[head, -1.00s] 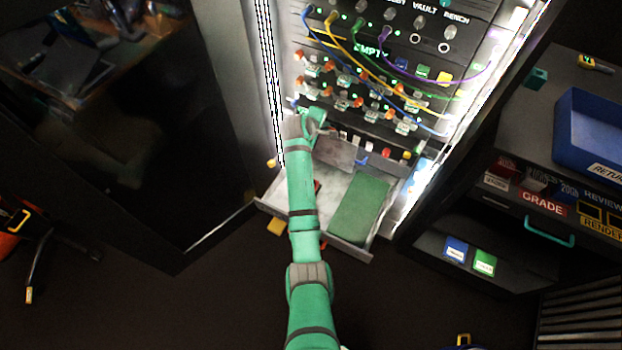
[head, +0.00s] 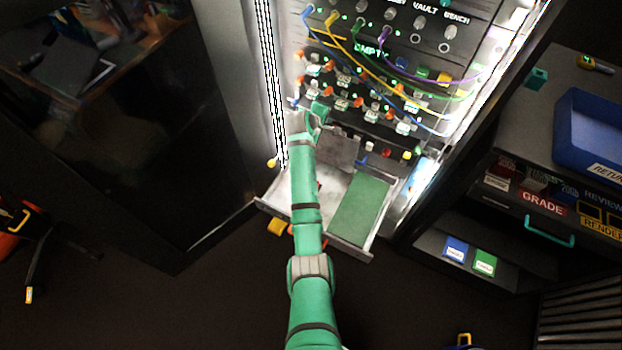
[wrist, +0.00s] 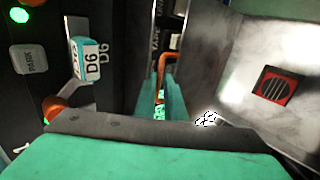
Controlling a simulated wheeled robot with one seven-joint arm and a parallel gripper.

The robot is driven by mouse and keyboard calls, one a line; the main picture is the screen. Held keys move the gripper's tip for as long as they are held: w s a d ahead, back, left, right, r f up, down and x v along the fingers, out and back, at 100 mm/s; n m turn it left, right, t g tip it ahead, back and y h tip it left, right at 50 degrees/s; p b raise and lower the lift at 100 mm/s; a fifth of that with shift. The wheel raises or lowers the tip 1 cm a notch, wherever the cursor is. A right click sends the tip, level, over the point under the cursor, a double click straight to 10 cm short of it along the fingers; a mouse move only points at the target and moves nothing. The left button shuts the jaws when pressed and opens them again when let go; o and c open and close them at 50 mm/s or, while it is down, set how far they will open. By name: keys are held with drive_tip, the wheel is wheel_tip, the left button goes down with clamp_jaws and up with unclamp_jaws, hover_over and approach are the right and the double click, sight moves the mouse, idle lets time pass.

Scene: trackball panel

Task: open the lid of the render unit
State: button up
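A rack unit is pulled out as a grey tray (head: 272,200) with a green pad (head: 358,210) in its right part. A grey plate (head: 337,153) stands at the back of the tray; it may be the lid, but I cannot tell for sure. No readable label names the render unit. My gripper (head: 318,112) is at the rack face, above the tray's back left. In the wrist view, my gripper's green fingers (wrist: 166,101) are close together beside an orange bar (wrist: 169,68). I cannot tell whether they touch or hold it. A grey panel (wrist: 206,60) is just right of them.
Rows of plugs and hanging cables (head: 385,75) fill the rack above the tray. A module marked D6 (wrist: 92,62) is left of the fingers. A red and black vented part (wrist: 273,86) lies in the tray. A blue bin (head: 590,135) stands on the right bench.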

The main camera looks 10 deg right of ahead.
drive_tip(key=shift+w+d+r, duration=0.15)
drive_tip(key=shift+d+r, duration=0.05)
drive_tip(key=shift+r, duration=0.25)
drive_tip(key=shift+c, duration=0.2)
drive_tip(key=shift+s+a+r, duration=0.25)
drive_tip(key=shift+r, duration=0.25)
drive_tip(key=shift+o, duration=1)
drive_tip(key=shift+s+a+r, duration=0.1)
drive_tip(key=shift+s+r, duration=0.05)
drive_tip(key=shift+f+v, duration=0.25)
drive_tip(key=shift+v, duration=2.35)
drive_tip(key=shift+s+a, duration=0.15)
drive_tip(key=shift+s, duration=0.05)
